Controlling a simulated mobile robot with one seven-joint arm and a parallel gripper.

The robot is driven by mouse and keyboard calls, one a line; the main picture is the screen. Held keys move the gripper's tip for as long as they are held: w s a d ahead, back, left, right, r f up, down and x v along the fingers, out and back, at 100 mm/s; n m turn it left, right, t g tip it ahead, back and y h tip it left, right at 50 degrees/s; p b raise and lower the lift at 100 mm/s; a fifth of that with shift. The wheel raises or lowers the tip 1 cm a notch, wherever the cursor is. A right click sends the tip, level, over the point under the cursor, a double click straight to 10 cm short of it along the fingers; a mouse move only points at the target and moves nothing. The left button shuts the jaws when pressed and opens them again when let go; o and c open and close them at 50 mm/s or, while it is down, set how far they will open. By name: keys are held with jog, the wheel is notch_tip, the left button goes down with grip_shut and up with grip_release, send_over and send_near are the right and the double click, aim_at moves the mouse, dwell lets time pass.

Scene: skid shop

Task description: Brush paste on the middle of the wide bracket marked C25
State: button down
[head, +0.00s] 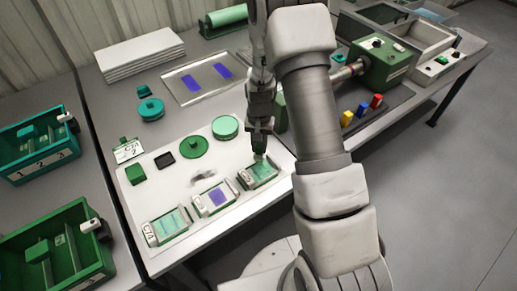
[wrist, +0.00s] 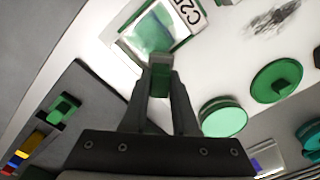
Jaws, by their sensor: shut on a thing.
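My gripper (head: 260,135) is shut on a green brush (wrist: 160,66). The brush points down over the right-hand bracket (head: 262,174) of a row of three. In the wrist view this bracket (wrist: 158,32) has a label starting "C2"; the rest is cut off. Its face carries green colour. The brush tip is at or just above the bracket's far part; I cannot tell whether it touches. The middle bracket (head: 214,198) has a purple patch. The left bracket (head: 167,226), labelled like C74, has a green face.
A round green lidded pot (head: 225,127), a dark green disc (head: 194,146) and a small card (head: 128,150) lie on the white board. A dark smudge marks the board. Teal (head: 38,143) and green (head: 55,248) bins stand left. Coloured blocks (head: 362,109) stand right.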

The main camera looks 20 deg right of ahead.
aim_at(259, 144)
jog(key=shift+r+p, duration=1.45)
jog(key=shift+r, duration=1.2)
jog(key=shift+w+a, duration=0.1)
jog(key=shift+w, duration=0.05)
